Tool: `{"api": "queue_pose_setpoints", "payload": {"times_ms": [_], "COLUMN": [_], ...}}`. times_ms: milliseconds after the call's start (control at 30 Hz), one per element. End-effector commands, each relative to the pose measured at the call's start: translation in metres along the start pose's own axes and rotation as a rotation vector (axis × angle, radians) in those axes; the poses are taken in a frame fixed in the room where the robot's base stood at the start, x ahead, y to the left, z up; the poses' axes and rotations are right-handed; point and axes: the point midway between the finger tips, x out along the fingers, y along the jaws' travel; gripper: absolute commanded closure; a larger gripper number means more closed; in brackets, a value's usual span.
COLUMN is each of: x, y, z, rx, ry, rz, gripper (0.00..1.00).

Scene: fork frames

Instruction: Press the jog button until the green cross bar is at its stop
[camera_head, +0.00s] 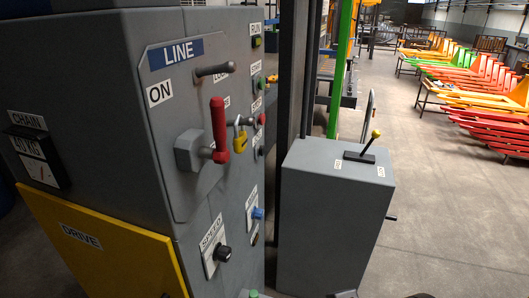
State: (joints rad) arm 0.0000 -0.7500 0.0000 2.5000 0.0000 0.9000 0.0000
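No label that I can read as jog shows on the grey control cabinet (105,75), so I cannot tell which control is the jog button. Its right face has small controls in a column, partly seen edge-on, including a blue one (257,213) and a black knob (224,253) by the SPEED label. A green upright (341,70) stands behind the cabinet. I cannot make out a green cross bar or its stop for sure. A small green round piece (253,294) is cut off at the bottom edge. My gripper is not clearly seen.
A red-handled lever (219,130) and a yellow padlock (240,141) stick out from the LINE panel. A grey pedestal (325,225) with a yellow-knobbed lever (371,143) stands right of the cabinet. The floor (450,210) at right is clear; coloured frames (485,95) stand beyond.

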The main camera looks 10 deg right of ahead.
Motion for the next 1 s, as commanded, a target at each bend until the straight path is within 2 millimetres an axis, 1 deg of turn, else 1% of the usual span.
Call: {"api": "queue_pose_setpoints", "payload": {"times_ms": [33, 200, 267, 1000], "x": [0.0000, 0.0000, 0.0000, 0.0000], "y": [0.0000, 0.0000, 0.0000, 0.0000], "z": [0.0000, 0.0000, 0.0000, 0.0000], "rx": [0.000, 0.000, 0.000, 0.000], "ry": [0.000, 0.000, 0.000, 0.000], "rz": [0.000, 0.000, 0.000, 0.000], "gripper": [0.66, 0.92, 1.00, 1.00]}}
